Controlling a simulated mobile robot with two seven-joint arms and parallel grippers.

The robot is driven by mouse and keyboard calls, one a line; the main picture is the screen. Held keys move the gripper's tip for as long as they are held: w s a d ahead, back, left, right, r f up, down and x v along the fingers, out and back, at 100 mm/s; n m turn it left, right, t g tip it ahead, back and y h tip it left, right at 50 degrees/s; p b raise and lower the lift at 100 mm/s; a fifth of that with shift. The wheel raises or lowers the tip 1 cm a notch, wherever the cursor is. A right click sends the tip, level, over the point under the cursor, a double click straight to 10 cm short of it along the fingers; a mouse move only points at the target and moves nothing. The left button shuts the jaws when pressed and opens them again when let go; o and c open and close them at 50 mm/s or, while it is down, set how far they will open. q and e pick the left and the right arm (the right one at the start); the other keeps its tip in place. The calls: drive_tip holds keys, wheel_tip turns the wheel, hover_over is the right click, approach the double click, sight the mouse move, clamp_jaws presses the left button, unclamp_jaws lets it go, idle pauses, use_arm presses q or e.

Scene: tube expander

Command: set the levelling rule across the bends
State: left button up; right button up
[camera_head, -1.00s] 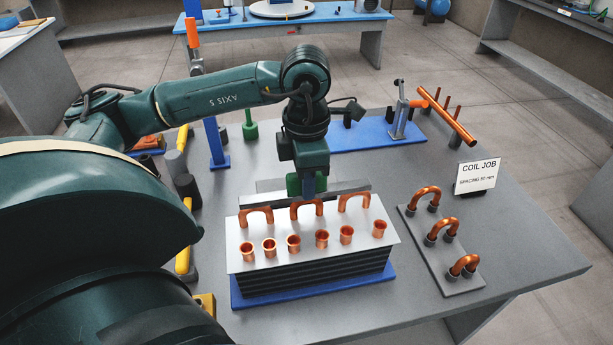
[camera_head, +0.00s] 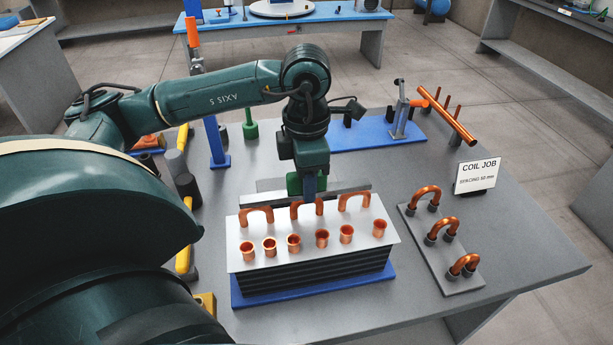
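Three copper U-bends (camera_head: 257,216) stand in a row along the back of a finned coil block's light top plate (camera_head: 240,249). My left gripper (camera_head: 309,200) points down at the middle bend (camera_head: 295,210), and its tip covers the top of that bend. Whether it touches the bend, and whether its fingers are open or shut, cannot be made out. A long grey bar (camera_head: 265,187), possibly the levelling rule, lies behind the block, partly hidden by the gripper. A green piece (camera_head: 294,184) shows beside the gripper's tip. My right gripper is not in view.
Several flared copper sockets (camera_head: 322,238) line the plate's front. The block sits on a blue base (camera_head: 310,289). A grey rack (camera_head: 426,250) with three more bends and a sign (camera_head: 477,176) reading "COIL JOB" stand to the right. The table's right front is clear.

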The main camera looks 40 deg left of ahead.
use_arm(q)
drive_tip(key=shift+r, duration=0.2)
drive_tip(key=shift+r, duration=1.45)
drive_tip(key=shift+o, duration=0.3)
drive_tip(key=o, duration=0.5)
drive_tip(key=shift+o, duration=0.2)
drive_tip(key=o, duration=0.8)
